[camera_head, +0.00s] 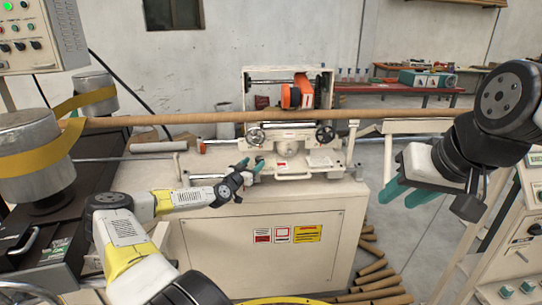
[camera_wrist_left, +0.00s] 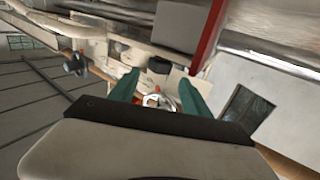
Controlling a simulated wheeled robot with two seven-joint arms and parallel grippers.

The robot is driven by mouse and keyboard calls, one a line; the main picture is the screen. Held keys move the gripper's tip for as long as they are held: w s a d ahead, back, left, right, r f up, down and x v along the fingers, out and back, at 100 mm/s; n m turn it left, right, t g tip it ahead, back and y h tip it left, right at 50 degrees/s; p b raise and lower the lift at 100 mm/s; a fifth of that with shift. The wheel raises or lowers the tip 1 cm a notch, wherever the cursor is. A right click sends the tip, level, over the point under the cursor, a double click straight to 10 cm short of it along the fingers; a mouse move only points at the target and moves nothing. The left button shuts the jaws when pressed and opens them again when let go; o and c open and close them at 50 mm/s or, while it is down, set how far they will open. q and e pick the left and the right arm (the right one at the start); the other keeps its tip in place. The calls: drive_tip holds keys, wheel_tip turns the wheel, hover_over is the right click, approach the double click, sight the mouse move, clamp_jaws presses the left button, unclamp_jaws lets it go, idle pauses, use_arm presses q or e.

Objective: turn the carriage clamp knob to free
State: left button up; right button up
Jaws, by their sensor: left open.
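The winder's carriage (camera_head: 295,163) stands on the machine top in the middle of the head view. A small dark knob (camera_head: 260,160) is on its front left side, partly hidden by my left gripper (camera_head: 250,169). I cannot tell for sure that it is the clamp knob. In the left wrist view, my left gripper (camera_wrist_left: 158,92) has its green fingers apart. A black knob (camera_wrist_left: 158,66) shows beyond the gap, and a pale ring-like part (camera_wrist_left: 158,101) shows between the fingers. I cannot tell whether the fingers touch anything. My right gripper (camera_head: 407,194) hangs at the right, away from the carriage, its teal fingers apart.
A long brown tube (camera_head: 180,119) runs across above the carriage. A steel drum with a yellow belt (camera_head: 35,155) is at the left. Brown tubes (camera_head: 375,280) lie on the floor at the right.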

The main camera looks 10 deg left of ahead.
sight(260, 158)
use_arm(q)
drive_tip(key=x, duration=0.6)
drive_tip(key=shift+f, duration=0.1)
clamp_jaws()
